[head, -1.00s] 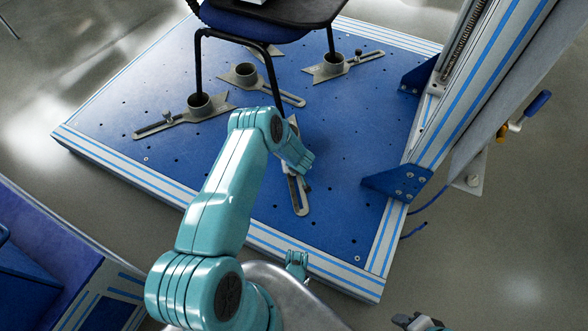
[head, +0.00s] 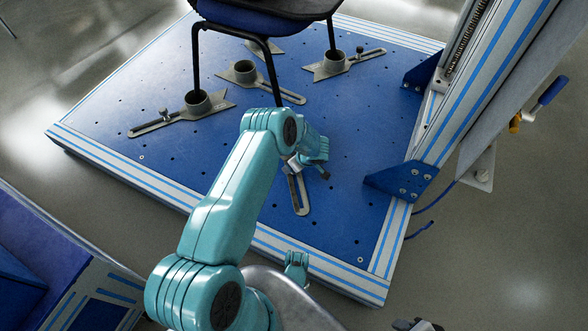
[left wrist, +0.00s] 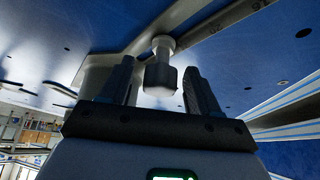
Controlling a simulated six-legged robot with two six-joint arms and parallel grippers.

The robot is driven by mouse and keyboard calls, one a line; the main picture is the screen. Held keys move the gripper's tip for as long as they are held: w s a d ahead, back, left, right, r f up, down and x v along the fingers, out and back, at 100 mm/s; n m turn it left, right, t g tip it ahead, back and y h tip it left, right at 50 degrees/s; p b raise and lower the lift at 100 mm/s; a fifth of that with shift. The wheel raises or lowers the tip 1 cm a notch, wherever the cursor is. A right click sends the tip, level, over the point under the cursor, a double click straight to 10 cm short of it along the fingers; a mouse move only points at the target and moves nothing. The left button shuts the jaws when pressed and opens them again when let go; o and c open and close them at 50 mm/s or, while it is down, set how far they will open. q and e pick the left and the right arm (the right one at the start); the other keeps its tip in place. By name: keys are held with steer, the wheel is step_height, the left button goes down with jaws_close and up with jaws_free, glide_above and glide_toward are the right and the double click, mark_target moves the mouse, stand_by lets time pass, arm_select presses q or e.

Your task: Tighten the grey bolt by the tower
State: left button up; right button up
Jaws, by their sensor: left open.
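The grey bolt (left wrist: 160,75) shows in the left wrist view, with a short stem and a wider head, at a slotted metal bracket. My left gripper (left wrist: 158,66) is open, one dark finger on each side of the bolt head, with visible gaps and no clear contact. In the head view my left gripper (head: 320,171) is low over the blue plate near the slotted bracket (head: 301,195); my arm hides most of the bolt there. The tower (head: 490,90) rises at the right. Dark fingertips of my right gripper (head: 416,325) barely show at the bottom edge.
The blue base plate (head: 350,215) carries several slotted brackets with cups, such as one at the left (head: 197,102). A dark chair (head: 262,22) stands on it at the back. A blue tower foot (head: 402,180) is right of my left gripper.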

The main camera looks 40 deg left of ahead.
arm_select(q)
steer(key=c, duration=1)
steer(key=shift+r+m+p, duration=0.2)
steer(key=shift+m+p, duration=0.2)
steer(key=shift+p, duration=0.1)
steer(key=shift+s+m+t+p, duration=0.1)
steer(key=shift+m+t+p, duration=0.2)
steer(key=shift+m+t, duration=0.3)
steer(key=shift+d+f+m+t+h, duration=0.1)
steer(key=shift+f+m+t+h, duration=0.15)
steer(key=shift+m, duration=0.75)
steer(key=shift+c, duration=0.2)
